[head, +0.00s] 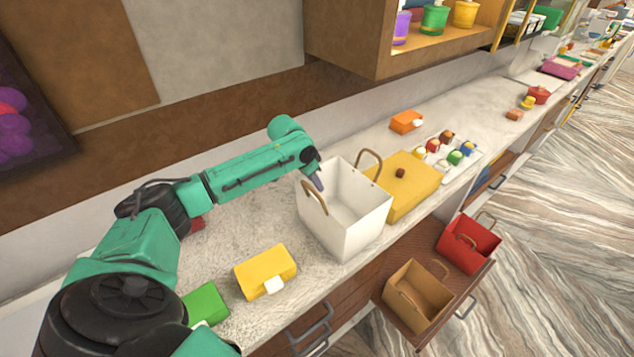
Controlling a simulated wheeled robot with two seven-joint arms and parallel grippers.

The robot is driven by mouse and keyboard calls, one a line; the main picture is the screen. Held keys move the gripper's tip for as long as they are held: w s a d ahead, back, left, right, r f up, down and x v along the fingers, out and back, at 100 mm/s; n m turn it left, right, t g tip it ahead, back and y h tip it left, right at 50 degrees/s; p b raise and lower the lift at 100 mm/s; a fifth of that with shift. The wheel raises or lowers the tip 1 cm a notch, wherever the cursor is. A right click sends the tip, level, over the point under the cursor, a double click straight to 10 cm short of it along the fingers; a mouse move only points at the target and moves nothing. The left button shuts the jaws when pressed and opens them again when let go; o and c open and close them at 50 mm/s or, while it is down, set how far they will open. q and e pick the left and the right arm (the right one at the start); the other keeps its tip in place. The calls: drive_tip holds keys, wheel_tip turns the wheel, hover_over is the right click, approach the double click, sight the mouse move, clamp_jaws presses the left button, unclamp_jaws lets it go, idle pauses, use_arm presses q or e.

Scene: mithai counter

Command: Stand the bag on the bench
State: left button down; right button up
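A white open-topped bag (345,221) with two brown loop handles stands upright on the pale stone bench (225,232). It looks empty. My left arm reaches in from the left, and my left gripper (317,182) points down at the bag's left rim, close to the near handle. Whether its fingers touch or grip the bag cannot be told. A tan bag (416,299) and a red bag (467,244) sit lower down, in an open drawer below the bench front. My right gripper is not in view.
A yellow box (265,271) and a green box (205,303) lie left of the white bag. A yellow tray (411,186) is close on its right, with small coloured pots (455,157) beyond. An orange box (405,122) lies behind. A wooden shelf (385,58) overhangs the back.

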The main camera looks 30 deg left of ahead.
use_arm(q)
drive_tip(key=c, duration=1.1)
unclamp_jaws()
drive_tip(key=b+v, duration=0.2)
drive_tip(key=v, duration=1)
